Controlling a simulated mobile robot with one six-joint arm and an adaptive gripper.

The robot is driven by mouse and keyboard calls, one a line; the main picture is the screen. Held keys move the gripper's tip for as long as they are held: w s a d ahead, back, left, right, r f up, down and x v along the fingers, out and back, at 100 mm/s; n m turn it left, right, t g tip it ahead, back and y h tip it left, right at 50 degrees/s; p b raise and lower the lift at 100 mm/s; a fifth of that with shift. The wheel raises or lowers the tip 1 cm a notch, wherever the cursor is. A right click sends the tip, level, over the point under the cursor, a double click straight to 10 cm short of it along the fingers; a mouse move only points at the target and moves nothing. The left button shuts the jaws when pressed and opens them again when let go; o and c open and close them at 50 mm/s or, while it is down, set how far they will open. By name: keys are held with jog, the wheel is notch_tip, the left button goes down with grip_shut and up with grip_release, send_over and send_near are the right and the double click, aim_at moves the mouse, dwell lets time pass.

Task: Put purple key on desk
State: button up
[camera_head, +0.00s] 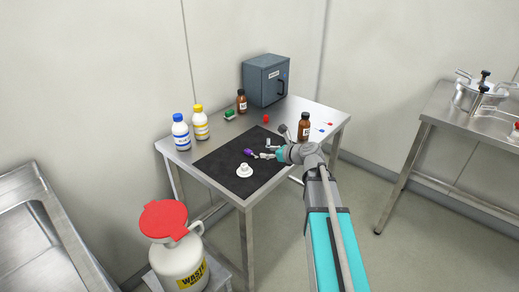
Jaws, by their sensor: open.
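The purple key (248,153) lies on or just over the black mat (213,165) on the steel desk (300,107). Its purple head points left and its pale shaft points right toward my gripper. My gripper (263,150) is open, reaching in from the right, with its fingertips close to the key's shaft. I cannot tell whether they touch the key.
A white knobbed piece (244,171) sits on the mat in front of the key. A brown bottle (304,127) stands close behind my wrist. White bottles (181,133) stand at the desk's left, and a grey cabinet (265,80) at the back. A waste can (178,262) stands front left.

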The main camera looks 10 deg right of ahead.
aim_at(257, 156)
jog(key=shift+v, duration=0.9)
jog(key=shift+o, duration=0.5)
jog(key=shift+r+p, duration=0.25)
jog(key=shift+p, duration=0.2)
jog(key=shift+b+x, duration=1.65)
jog(key=shift+x, duration=2.6)
jog(key=shift+f, duration=0.1)
